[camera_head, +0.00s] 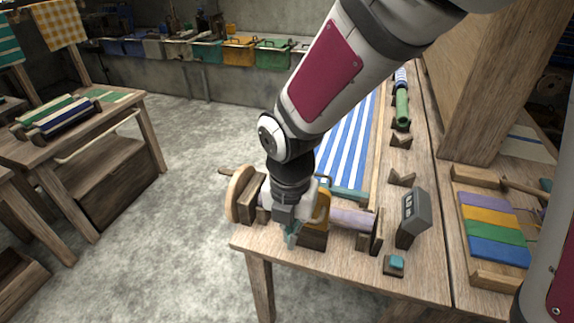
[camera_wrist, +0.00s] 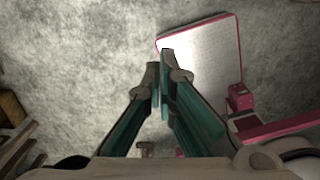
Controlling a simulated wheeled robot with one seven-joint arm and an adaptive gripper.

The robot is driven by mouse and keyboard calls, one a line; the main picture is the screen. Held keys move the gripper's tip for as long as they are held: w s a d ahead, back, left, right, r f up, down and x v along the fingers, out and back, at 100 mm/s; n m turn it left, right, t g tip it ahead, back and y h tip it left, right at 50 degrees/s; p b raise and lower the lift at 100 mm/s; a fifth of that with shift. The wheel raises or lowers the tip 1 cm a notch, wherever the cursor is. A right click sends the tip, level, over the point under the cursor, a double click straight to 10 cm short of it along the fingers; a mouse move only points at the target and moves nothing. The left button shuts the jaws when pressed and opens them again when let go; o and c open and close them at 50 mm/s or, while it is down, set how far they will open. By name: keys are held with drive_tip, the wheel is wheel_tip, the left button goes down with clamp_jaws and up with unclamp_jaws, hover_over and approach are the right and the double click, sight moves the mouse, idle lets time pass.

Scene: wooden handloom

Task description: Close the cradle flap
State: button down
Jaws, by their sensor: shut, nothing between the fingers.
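At the front of the wooden loom, a lilac roller (camera_head: 352,219) lies across wooden supports. A curved yellow-orange piece (camera_head: 323,203), which looks like the cradle flap, stands at the roller's left end above a wooden block (camera_head: 313,238). It is partly hidden by my gripper, and I cannot tell how far it is open. My gripper (camera_head: 291,238) points down just left of this piece, close to it; contact cannot be told. Its teal fingers are shut and empty, and they also show in the wrist view (camera_wrist: 162,85), over the floor.
A round wooden wheel (camera_head: 240,193) stands left of my gripper. Right of the roller are a grey display box (camera_head: 416,212) and a small teal button block (camera_head: 396,262). Striped blue-white cloth (camera_head: 348,140) lies behind. A tray of coloured slats (camera_head: 482,280) is at right. Open floor lies left.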

drive_tip(key=shift+w+d+f+p, duration=0.35)
drive_tip(key=shift+w+f, duration=0.4)
drive_tip(key=shift+w, duration=0.2)
drive_tip(key=shift+w+d+f+p, duration=0.2)
drive_tip(key=shift+w+d+f, duration=0.15)
drive_tip(key=shift+w+f, duration=0.45)
drive_tip(key=shift+w+r, duration=0.1)
drive_tip(key=shift+w, duration=0.1)
